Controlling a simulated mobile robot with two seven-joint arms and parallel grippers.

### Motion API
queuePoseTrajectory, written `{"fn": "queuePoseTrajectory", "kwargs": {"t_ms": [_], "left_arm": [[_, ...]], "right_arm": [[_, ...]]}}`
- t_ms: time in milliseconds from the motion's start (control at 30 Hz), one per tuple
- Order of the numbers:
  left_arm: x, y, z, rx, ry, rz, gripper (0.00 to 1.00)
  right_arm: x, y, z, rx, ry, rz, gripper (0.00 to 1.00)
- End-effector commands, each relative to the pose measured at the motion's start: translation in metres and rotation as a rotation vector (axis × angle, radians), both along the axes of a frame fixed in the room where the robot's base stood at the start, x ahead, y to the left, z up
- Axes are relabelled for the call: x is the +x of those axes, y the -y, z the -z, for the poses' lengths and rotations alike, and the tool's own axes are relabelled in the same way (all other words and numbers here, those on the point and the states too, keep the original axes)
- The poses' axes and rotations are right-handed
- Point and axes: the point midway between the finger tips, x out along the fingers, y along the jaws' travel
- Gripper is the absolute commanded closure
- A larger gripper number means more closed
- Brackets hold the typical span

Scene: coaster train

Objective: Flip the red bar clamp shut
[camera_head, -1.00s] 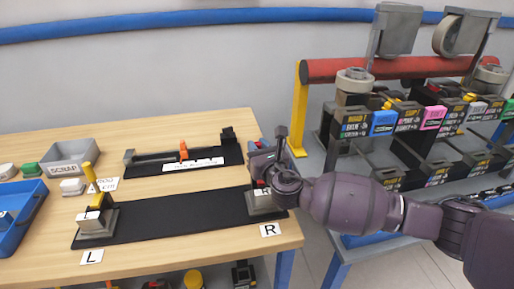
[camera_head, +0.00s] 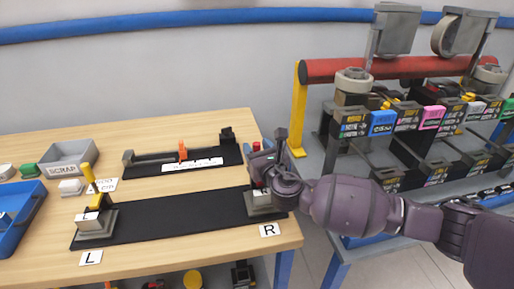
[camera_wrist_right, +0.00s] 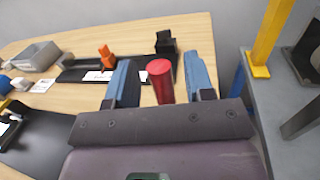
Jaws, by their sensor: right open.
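The red bar clamp stands at the right end of the black fixture, by the grey block marked R (camera_head: 265,205). Its red bar (camera_head: 256,146) points up, with its top showing beside my right gripper (camera_head: 265,163), which hides most of the rest. In the right wrist view the red bar (camera_wrist_right: 161,82) stands between the two blue fingers of my right gripper (camera_wrist_right: 158,65). The fingers are open, with gaps visible on both sides of the bar. My left gripper is not in view.
The black fixture plate (camera_head: 165,216) runs left to a block with an upright yellow bar (camera_head: 89,176). Behind is a second fixture with an orange part (camera_head: 182,151). A grey scrap bin (camera_head: 70,157) and blue tray (camera_head: 17,222) lie left. A rack (camera_head: 303,110) stands right.

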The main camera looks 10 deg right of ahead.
Motion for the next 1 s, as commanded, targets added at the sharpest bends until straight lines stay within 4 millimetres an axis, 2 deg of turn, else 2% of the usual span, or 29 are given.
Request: {"fn": "queuePoseTrajectory", "kwargs": {"t_ms": [167,400,600,800,1000], "left_arm": [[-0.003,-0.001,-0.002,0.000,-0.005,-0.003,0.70],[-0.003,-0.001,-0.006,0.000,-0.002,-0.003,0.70],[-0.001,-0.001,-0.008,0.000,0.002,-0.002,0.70],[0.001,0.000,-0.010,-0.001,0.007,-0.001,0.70],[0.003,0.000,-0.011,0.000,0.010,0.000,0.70]], "right_arm": [[-0.023,0.005,0.001,0.001,-0.001,-0.001,0.52],[-0.066,0.013,0.004,0.001,-0.002,0.000,0.52],[-0.092,0.018,0.005,0.000,-0.001,0.000,0.52],[-0.102,0.020,0.006,0.000,-0.001,0.001,0.52],[-0.103,0.020,0.006,0.000,0.000,0.001,0.52]]}}
